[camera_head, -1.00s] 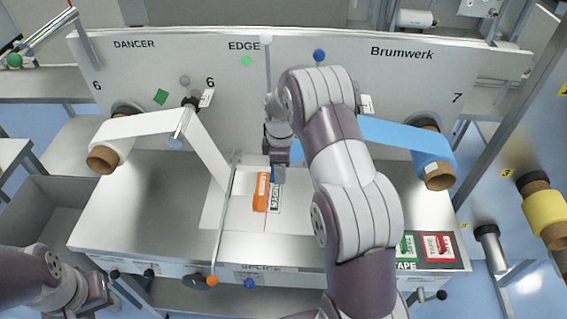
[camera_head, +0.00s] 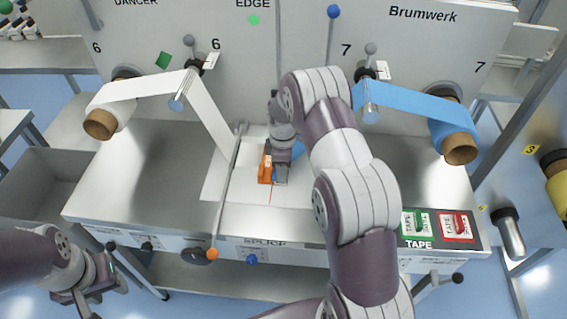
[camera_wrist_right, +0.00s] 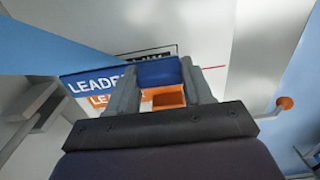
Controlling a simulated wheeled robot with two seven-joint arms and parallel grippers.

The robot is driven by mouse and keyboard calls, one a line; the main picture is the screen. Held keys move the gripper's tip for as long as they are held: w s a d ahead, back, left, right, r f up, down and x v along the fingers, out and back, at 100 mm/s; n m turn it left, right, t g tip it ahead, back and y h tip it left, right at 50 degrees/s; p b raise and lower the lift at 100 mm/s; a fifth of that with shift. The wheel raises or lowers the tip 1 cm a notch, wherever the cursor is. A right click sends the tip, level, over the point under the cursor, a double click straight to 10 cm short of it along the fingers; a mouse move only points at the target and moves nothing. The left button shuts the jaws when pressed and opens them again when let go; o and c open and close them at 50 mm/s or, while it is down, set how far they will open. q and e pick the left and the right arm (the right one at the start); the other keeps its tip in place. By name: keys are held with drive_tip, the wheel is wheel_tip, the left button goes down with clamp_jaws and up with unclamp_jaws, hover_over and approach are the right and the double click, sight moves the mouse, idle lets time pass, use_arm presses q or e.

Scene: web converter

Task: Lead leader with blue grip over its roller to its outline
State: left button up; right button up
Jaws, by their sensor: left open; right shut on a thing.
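My right gripper (camera_head: 281,178) is shut on the blue grip (camera_wrist_right: 150,72) of a leader, over the pale splice table (camera_head: 232,192). The grip bears white "LEADER" lettering in the right wrist view. A blue web (camera_wrist_right: 45,42) runs from it; in the head view the web (camera_head: 405,97) passes over the right roller (camera_head: 370,112). The orange leader (camera_head: 265,166) is just left of my right gripper; it shows behind the blue grip in the wrist view (camera_wrist_right: 168,97). A black-edged marking (camera_wrist_right: 150,52) is partly hidden past the grip. My left gripper (camera_head: 88,292) is open and empty at lower left.
A white web (camera_head: 208,112) comes down from the left roller (camera_head: 177,102). A rod with an orange knob (camera_head: 212,253) lies along the table's left part. Green and red tape pads (camera_head: 436,226) are at the right. The left steel surface is clear.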

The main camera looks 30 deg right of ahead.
drive_tip(key=shift+f, duration=0.7)
drive_tip(key=shift+s+f+b, duration=0.25)
drive_tip(key=shift+f+b, duration=0.1)
idle(0.9)
drive_tip(key=o, duration=1.3)
drive_tip(key=shift+d, duration=0.1)
drive_tip(key=shift+w, duration=0.1)
drive_tip(key=shift+r, duration=0.1)
